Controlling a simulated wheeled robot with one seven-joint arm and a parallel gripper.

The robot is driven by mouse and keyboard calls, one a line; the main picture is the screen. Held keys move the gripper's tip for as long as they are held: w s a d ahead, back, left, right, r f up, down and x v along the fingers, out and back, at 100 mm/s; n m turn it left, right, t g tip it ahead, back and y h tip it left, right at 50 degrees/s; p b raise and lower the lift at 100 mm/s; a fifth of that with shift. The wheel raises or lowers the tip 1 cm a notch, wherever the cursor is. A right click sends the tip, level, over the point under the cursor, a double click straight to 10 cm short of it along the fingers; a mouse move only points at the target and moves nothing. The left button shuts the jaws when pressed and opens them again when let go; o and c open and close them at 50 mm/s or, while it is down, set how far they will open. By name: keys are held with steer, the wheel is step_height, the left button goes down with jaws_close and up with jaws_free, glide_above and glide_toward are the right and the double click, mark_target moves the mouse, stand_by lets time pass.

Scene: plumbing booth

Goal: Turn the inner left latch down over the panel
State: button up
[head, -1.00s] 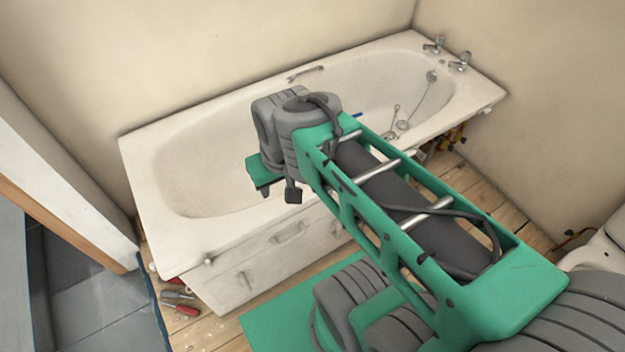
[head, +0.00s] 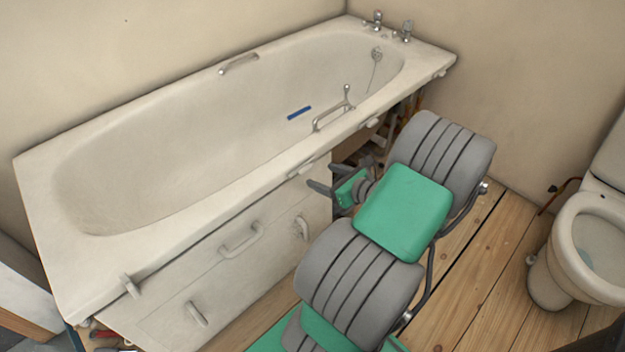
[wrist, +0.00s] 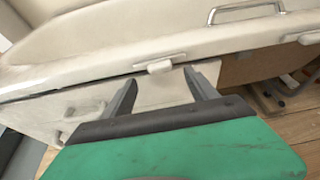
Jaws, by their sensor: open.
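The inner left latch (head: 303,168) is a small pale bar under the bath's front rim, near the right end of the panel. It lies lengthwise along the rim and also shows in the wrist view (wrist: 160,67). The white bath panel (head: 265,272) stands below the rim. My gripper (head: 335,176) is open and empty in front of the panel's right end. In the wrist view its fingers (wrist: 160,80) point at the latch, which appears between and just beyond the fingertips. I see no contact with it.
Another latch (head: 130,286) crosses the rim edge at far left; a further one (head: 372,123) is to the right. The panel has handles (head: 240,238). The space under the bath's right part is open, with pipes.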

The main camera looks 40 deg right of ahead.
mark_target(308, 170)
steer(key=b+x, duration=0.1)
steer(key=x, duration=0.4)
steer(key=shift+w+f+b, duration=0.15)
steer(key=shift+w+b, duration=0.2)
steer(key=shift+w, duration=0.05)
steer(key=c, duration=1.4)
